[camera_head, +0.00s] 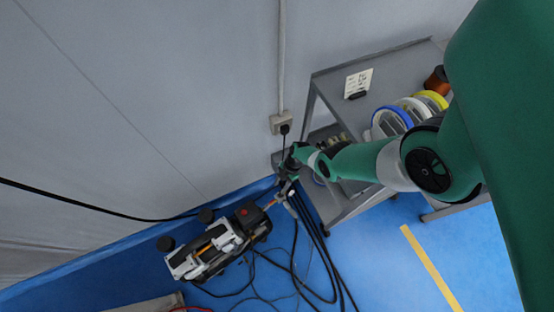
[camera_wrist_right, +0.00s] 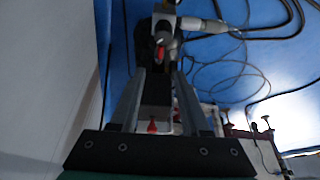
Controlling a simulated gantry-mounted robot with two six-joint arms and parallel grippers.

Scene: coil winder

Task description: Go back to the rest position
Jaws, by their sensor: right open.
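My right arm comes in from the right in the head view. Its gripper (camera_head: 287,174) is small and partly hidden there, close to the wall and just above the right end of a black and white machine (camera_head: 222,240). In the right wrist view the two fingers of the right gripper (camera_wrist_right: 159,74) stand apart with nothing clearly held between them. Beyond the fingertips there is a dark machine part with a red piece (camera_wrist_right: 160,53) and a grey-white cylinder (camera_wrist_right: 203,25). My left gripper is in neither view.
A grey shelf cart (camera_head: 330,82) stands right of the gripper, with blue, white and yellow spools (camera_head: 432,100) and a paper label (camera_head: 358,82). A wall socket (camera_head: 282,123) is behind the gripper. Black cables (camera_head: 318,250) lie on the blue floor. Open floor lies at lower right.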

